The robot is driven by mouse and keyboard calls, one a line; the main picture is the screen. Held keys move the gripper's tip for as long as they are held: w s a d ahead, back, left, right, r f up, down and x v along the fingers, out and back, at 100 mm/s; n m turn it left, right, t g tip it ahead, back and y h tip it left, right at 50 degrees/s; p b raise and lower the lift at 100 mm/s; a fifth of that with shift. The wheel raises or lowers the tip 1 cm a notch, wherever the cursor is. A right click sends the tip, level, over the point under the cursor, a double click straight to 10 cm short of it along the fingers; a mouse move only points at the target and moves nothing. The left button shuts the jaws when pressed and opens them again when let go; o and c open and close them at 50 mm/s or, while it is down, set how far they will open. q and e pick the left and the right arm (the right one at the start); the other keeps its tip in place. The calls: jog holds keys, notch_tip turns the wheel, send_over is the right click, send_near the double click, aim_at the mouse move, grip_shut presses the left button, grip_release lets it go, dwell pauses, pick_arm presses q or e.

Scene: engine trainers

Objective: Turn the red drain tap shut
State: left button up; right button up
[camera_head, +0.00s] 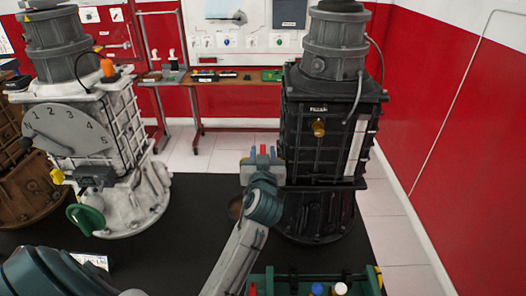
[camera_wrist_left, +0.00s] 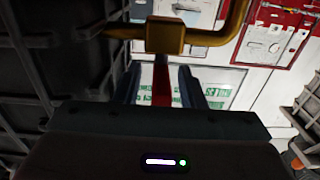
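The red drain tap's handle (camera_wrist_left: 161,82) hangs below a brass tap body (camera_wrist_left: 165,36) in the left wrist view. It also shows as a small bit of red (camera_head: 263,150) at the left side of the black engine trainer (camera_head: 318,140). My left gripper (camera_head: 262,158) is at that side of the trainer. In the left wrist view its two dark fingers (camera_wrist_left: 160,88) stand on either side of the red handle, with a gap showing on each side. The gripper is open around the handle. My right gripper is not in view.
A white engine trainer (camera_head: 125,150) with a numbered dial and green handle stands left on the black table surface (camera_head: 180,230). A green tray (camera_head: 280,282) with bottles is at the front right. A workbench (camera_head: 225,77) stands behind.

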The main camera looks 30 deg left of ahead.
pick_arm(q)
jog(key=v, duration=0.9)
jog(key=shift+s+d, duration=0.25)
jog(key=shift+s, duration=0.05)
